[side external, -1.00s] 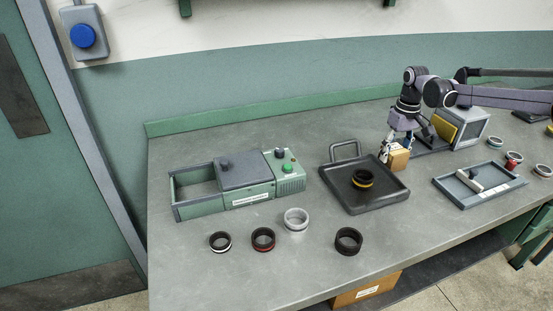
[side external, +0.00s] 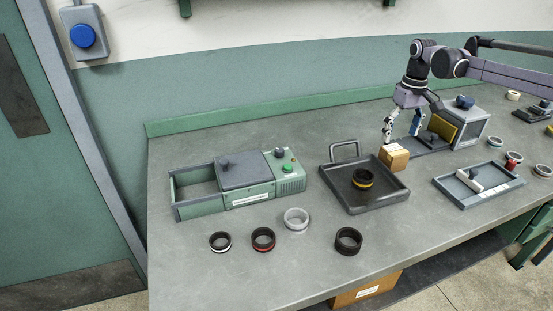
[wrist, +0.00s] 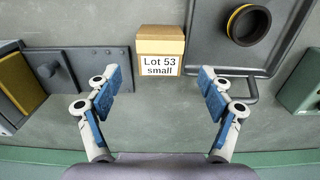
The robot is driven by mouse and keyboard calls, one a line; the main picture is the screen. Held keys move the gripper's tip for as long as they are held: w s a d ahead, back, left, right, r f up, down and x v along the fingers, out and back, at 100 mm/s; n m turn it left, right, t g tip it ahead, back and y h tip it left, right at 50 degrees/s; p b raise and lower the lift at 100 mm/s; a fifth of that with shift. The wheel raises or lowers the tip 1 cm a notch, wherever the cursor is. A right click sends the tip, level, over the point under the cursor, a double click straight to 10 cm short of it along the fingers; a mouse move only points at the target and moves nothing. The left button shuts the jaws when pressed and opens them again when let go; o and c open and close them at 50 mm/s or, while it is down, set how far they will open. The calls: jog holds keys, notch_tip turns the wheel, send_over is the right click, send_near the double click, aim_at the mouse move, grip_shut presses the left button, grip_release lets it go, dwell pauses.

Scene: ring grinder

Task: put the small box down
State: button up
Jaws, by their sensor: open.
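The small box (side external: 394,156) is a tan cardboard box standing on the grey bench, just right of the black tray. In the wrist view the small box (wrist: 160,43) carries a white label reading "Lot 53 small". My gripper (side external: 402,140) is open and empty, behind and a little above the box. In the wrist view my gripper (wrist: 158,76) has its two blue-padded fingers spread wide, with the box beyond the fingertips and not touched.
A black handled tray (side external: 335,190) holds a black ring with a yellow band (side external: 363,178). A green-grey machine (side external: 245,182) stands to the left. Several rings lie at the front. A blue-grey tray (side external: 505,187) lies to the right, and a grey unit with a yellow panel (side external: 470,128) behind.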

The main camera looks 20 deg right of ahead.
aim_at(396, 150)
jog(key=s+a+r+t, duration=0.25)
jog(key=s+r, duration=0.35)
jog(key=r, duration=0.3)
jog(key=s+a+f+t, duration=0.2)
jog(key=s+a+f, duration=0.1)
jog(key=s, duration=0.7)
jog(key=s+a+f+t, duration=0.2)
jog(key=s+a+f, duration=0.1)
jog(key=s, duration=0.8)
jog(key=shift+a+f, duration=0.15)
jog(key=shift+f, duration=0.45)
jog(key=shift+o, duration=0.4)
jog(key=shift+s+a+f+t, duration=0.1)
jog(key=shift+s+f+t, duration=0.25)
jog(key=shift+f, duration=0.1)
